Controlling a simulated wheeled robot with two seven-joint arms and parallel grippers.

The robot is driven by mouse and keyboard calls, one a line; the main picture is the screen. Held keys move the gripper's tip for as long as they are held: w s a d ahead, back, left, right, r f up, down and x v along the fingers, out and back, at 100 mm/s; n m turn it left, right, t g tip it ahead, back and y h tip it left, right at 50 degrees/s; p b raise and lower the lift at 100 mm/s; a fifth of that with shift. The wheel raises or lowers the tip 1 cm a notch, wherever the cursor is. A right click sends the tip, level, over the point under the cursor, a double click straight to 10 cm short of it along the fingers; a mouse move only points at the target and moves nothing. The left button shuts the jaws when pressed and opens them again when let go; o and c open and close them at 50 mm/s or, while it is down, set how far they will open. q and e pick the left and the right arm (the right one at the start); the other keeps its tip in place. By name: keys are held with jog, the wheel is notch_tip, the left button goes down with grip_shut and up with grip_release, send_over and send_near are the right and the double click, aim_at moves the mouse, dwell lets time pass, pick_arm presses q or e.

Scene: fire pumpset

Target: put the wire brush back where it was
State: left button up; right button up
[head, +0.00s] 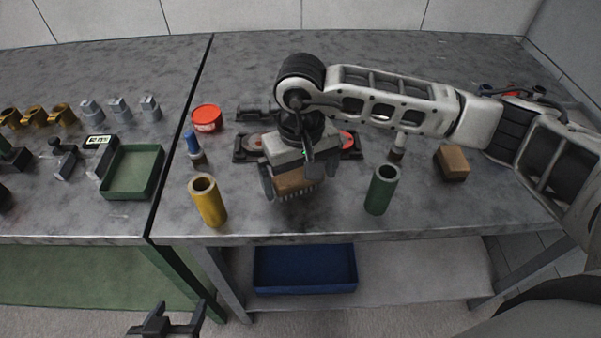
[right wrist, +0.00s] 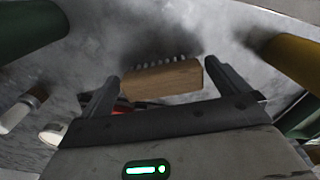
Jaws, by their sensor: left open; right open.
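The wire brush (head: 296,182), a wooden block with a row of pale bristles, is at the front middle of the right-hand table. My right gripper (head: 290,186) is directly above it, pointing down, with its open fingers on either side of the block. In the right wrist view the brush (right wrist: 165,78) lies between the two fingertips, with narrow gaps at its ends or light contact; I cannot tell which. Whether the bristles rest on the table is also unclear. My left gripper (head: 166,322) is open and empty, low in front of the tables.
A yellow cylinder (head: 208,200) and a green cylinder (head: 381,190) stand either side of the brush. Behind are a red tin (head: 206,118), a blue-capped bottle (head: 193,146) and a dark fixture partly hidden by my arm. A brown block (head: 452,162) sits at right.

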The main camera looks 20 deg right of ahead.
aim_at(301, 177)
notch_tip(301, 177, up, 12)
jog(key=b, duration=0.2)
dwell(0.5)
